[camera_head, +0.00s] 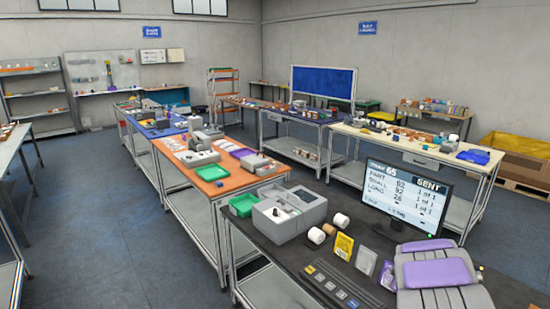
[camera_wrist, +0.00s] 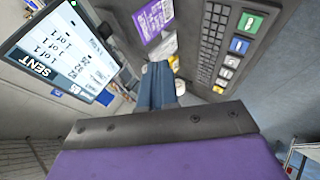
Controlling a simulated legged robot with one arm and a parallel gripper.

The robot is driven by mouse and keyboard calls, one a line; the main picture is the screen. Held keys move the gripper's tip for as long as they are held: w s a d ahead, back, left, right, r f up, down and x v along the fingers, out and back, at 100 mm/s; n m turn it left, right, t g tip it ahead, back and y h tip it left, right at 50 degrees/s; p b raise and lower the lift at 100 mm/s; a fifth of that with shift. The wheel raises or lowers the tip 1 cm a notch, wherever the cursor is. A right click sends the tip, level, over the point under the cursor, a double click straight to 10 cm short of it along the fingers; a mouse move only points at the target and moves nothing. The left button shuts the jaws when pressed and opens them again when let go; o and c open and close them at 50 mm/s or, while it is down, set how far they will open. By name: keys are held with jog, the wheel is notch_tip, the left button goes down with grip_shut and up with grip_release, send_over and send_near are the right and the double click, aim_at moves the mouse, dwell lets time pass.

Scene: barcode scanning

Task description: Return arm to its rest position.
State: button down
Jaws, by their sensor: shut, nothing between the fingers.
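My gripper (camera_wrist: 158,70) shows in the wrist view as two blue-grey fingers pressed together in front of a dark bar. The fingers are shut with nothing between them. They point at the dark counter area between a monitor (camera_wrist: 68,50) and a keyboard (camera_wrist: 222,45), apart from both as far as I can tell. In the head view, grey and purple parts of my arm fill the lower right corner. The fingers cannot be made out there.
Open floor (camera_head: 85,230) lies at the left.

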jog(key=s+a+r+m+g+h+b, duration=0.1)
jog(key=s+r+m+g+h, duration=0.1)
jog(key=s+r+m, duration=0.45)
jog(key=s+a+r+m+g+h+b, duration=0.15)
jog(key=s+r, duration=0.25)
jog(key=s, duration=0.6)
jog(key=s+a+f+g+y+b, duration=0.1)
jog(key=s+a+g+y, duration=0.2)
jog(key=s+a, duration=0.9)
jog(key=s+a+f+m+g+y, duration=0.1)
jog(key=s+a+g+y, duration=0.2)
jog(key=s+a, duration=0.9)
jog(key=s+g, duration=0.1)
jog(key=s, duration=0.6)
jog(key=shift+f+b, duration=0.25)
jog(key=shift+b, duration=0.15)
